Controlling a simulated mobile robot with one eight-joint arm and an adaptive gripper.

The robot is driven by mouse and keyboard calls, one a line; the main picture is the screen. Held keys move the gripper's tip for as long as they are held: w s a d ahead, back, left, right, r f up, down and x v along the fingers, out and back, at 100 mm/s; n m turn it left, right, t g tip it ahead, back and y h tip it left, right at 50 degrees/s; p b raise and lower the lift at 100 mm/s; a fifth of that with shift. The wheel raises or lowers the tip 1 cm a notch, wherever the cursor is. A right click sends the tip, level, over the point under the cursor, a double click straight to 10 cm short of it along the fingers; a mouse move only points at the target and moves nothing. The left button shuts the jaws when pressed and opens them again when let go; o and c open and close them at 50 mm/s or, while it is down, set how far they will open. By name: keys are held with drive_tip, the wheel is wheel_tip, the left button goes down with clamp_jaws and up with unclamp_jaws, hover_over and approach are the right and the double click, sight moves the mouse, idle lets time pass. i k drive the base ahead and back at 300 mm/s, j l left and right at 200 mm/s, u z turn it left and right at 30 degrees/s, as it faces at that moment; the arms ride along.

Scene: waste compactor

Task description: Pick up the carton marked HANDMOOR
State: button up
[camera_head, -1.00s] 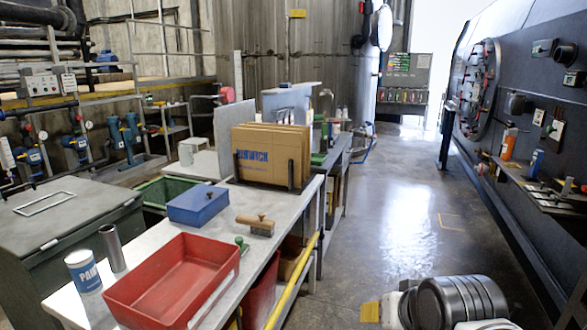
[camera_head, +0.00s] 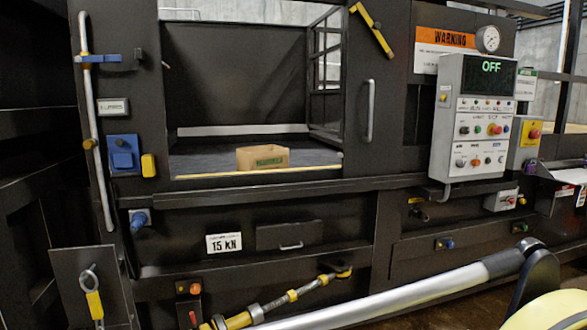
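A brown cardboard carton (camera_head: 262,159) with dark green lettering sits on the floor of the compactor's open chamber, behind the yellow-edged sill. The lettering is too small to read with certainty. The compactor (camera_head: 240,205) is a large black machine, and its chamber opening is uncovered at the front. My gripper is not in view. A silver link of my arm crosses the lower right of the view, well below and to the right of the carton.
A grey control box (camera_head: 472,118) with a display reading OFF juts out right of the opening. A vertical pipe handle (camera_head: 95,130) stands at the left. A yellow latch (camera_head: 371,30) hangs at the opening's upper right. The sill (camera_head: 260,172) bounds the opening below.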

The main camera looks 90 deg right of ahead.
sight(267, 157)
drive_tip(key=z, duration=2.9)
